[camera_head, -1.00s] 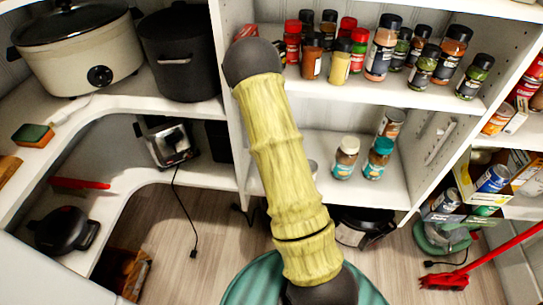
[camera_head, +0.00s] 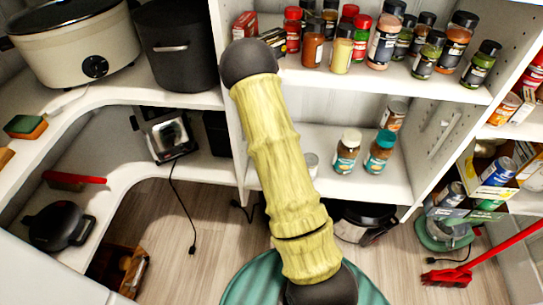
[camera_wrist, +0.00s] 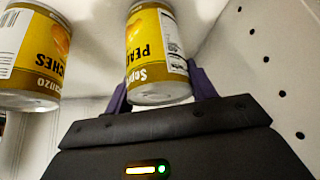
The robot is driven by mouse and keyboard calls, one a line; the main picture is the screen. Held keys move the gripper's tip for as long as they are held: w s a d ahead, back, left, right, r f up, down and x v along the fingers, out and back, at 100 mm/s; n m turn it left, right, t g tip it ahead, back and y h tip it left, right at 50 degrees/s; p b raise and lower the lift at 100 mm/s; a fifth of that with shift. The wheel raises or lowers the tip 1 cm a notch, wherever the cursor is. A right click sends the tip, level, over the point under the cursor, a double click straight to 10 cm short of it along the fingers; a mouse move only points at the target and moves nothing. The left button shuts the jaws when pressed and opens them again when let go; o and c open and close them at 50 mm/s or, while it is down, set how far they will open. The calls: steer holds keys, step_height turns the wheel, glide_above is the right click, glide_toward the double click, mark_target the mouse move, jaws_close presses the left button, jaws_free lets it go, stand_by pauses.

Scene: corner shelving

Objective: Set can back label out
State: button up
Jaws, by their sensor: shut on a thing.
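In the wrist view a yellow can of peaches (camera_wrist: 153,45) stands between the two purple fingers of my gripper (camera_wrist: 160,92). The fingers are shut on it, one on each side. Its yellow front with the word "PEA..." and a white printed panel at its right both show, and its lettering appears upside down. A second yellow peach can (camera_wrist: 30,55) is to the left, apart from the held one, with a barcode at its left edge. The head view does not show my gripper or the held can; my arm crosses its middle.
In the wrist view a white panel with holes (camera_wrist: 275,60) is close at the right. In the head view, spice jars (camera_head: 384,42) fill the upper shelf, and two teal-labelled jars (camera_head: 346,153) are below. A red-handled broom (camera_head: 460,270) leans at the right.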

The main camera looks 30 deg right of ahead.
steer(key=shift+f, duration=0.3)
steer(key=o, duration=1.4)
steer(key=shift+r, duration=0.1)
steer(key=p+v, duration=0.4)
steer(key=v, duration=1.3)
steer(key=shift+r, duration=0.15)
